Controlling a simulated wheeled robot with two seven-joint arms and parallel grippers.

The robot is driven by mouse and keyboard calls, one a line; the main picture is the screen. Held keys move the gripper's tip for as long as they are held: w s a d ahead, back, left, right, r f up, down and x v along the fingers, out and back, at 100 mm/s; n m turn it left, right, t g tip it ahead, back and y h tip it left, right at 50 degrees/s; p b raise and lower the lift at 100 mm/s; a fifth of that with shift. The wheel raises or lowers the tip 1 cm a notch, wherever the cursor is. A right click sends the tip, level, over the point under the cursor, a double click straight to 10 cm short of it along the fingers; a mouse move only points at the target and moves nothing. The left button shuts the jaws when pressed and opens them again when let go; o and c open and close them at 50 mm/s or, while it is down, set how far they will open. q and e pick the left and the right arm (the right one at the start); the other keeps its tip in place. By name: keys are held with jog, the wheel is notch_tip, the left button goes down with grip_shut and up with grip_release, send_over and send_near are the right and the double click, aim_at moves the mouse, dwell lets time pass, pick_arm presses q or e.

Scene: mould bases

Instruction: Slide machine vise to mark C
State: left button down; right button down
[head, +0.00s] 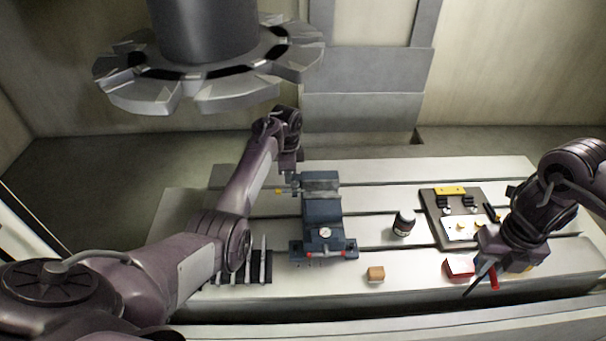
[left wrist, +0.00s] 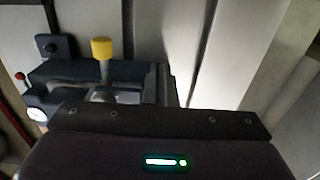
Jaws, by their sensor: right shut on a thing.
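The machine vise (head: 322,217) is a dark blue block on the slotted table, left of centre, with a round pale dial on top. It also shows in the left wrist view (left wrist: 125,76), with a yellow-tipped handle (left wrist: 102,48). My left gripper (head: 289,172) is at the vise's far left end, close to the handle; its fingers are too small and hidden to judge, and contact is unclear. My right gripper (head: 483,275) is low over the right front of the table, shut on a red piece (head: 494,277). I cannot make out mark C.
A tray (head: 436,224) with small parts lies further right. A slotted dark rack (head: 257,268) is by the vise's near left. A large tool disc (head: 210,70) hangs above.

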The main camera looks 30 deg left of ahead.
aim_at(300, 176)
pick_arm(q)
jog(key=shift+d, duration=0.1)
pick_arm(e)
jog(key=shift+a+r, duration=0.1)
jog(key=shift+a, duration=0.05)
pick_arm(q)
jog(key=shift+w+d, duration=0.2)
jog(key=shift+d, duration=0.15)
pick_arm(e)
jog(key=shift+s+r, duration=0.1)
jog(key=shift+r, duration=0.05)
pick_arm(q)
jog(key=shift+w+d, duration=0.15)
jog(key=shift+d, duration=0.1)
jog(key=shift+w+d, duration=0.15)
jog(key=shift+d, duration=0.05)
dwell(0.3)
jog(key=shift+w+d, duration=0.1)
jog(key=shift+d, duration=0.05)
jog(key=shift+w+d, duration=0.25)
jog(key=shift+d, duration=0.2)
dwell(0.6)
